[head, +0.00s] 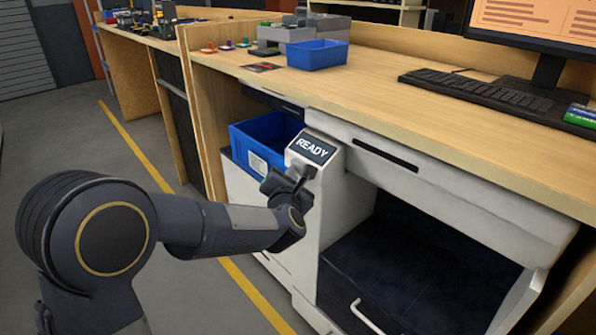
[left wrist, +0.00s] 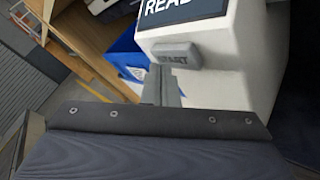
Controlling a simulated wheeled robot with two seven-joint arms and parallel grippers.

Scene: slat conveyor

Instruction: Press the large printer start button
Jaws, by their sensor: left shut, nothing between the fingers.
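The large printer (head: 350,215) is a white machine under the wooden counter, with a dark screen (head: 313,149) reading READY. Its grey START button (left wrist: 187,54) shows in the left wrist view, just below the screen (left wrist: 180,8). In the head view my gripper mostly hides the button. My left gripper (head: 304,174) is shut and empty, and its fingertips point at the printer's front below the screen. In the left wrist view the fingertips (left wrist: 161,76) overlap the button's lower left part. I cannot tell whether they touch it. My right gripper is not in view.
A blue bin (head: 252,136) stands left of the screen, close to my gripper. The printer's dark open bay (head: 415,262) lies to the right. The counter (head: 400,110) overhangs above and carries a blue tray (head: 317,55) and a keyboard (head: 478,88). Floor at left is clear.

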